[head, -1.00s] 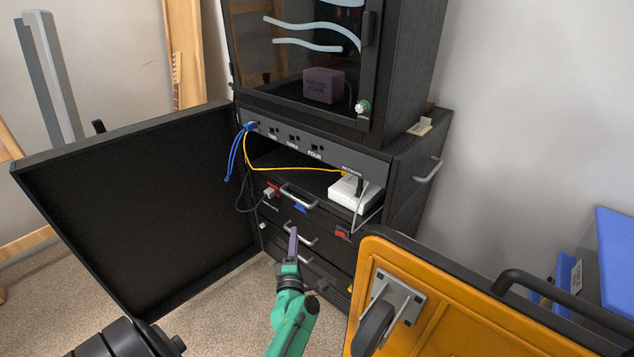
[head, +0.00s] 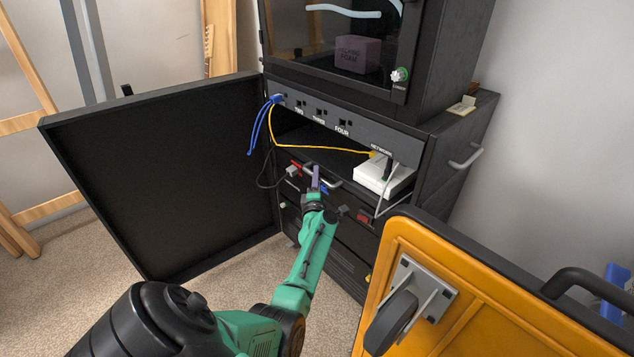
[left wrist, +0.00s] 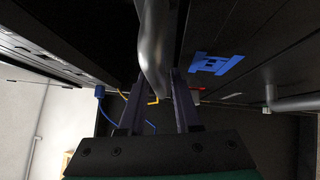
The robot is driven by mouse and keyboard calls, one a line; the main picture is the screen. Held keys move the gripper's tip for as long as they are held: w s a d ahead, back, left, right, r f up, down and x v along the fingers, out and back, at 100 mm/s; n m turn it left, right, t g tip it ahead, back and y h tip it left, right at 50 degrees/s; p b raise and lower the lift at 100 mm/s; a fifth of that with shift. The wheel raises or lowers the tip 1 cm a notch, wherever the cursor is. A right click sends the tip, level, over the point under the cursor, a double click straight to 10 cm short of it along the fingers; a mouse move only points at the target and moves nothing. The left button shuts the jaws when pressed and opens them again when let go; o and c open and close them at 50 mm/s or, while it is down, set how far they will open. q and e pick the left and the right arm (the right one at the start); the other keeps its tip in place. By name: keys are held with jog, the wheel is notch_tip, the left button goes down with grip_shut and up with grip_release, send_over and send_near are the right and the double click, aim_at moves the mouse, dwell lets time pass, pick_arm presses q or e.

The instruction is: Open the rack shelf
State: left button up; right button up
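The black rack (head: 350,232) stands with its door open to the left. A silver bar handle (head: 331,182) is on the front of the rack shelf, below the open bay. My left gripper (head: 316,178) is at this handle, its purple fingers partly hiding it. In the left wrist view, the handle (left wrist: 153,45) runs between the two fingers (left wrist: 160,105), which stand apart with a gap between them. A firm hold on the bar is not visible. The shelf front looks flush with the rack. My right gripper is out of view.
The open black door (head: 165,175) stands left of my arm. A yellow cart panel with a caster (head: 395,320) is close at right. A white network box (head: 383,176) sits in the bay, with a yellow cable (head: 320,148) and blue cables (head: 258,128) nearby.

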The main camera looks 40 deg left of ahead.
pick_arm(q)
grip_shut()
dwell(1.4)
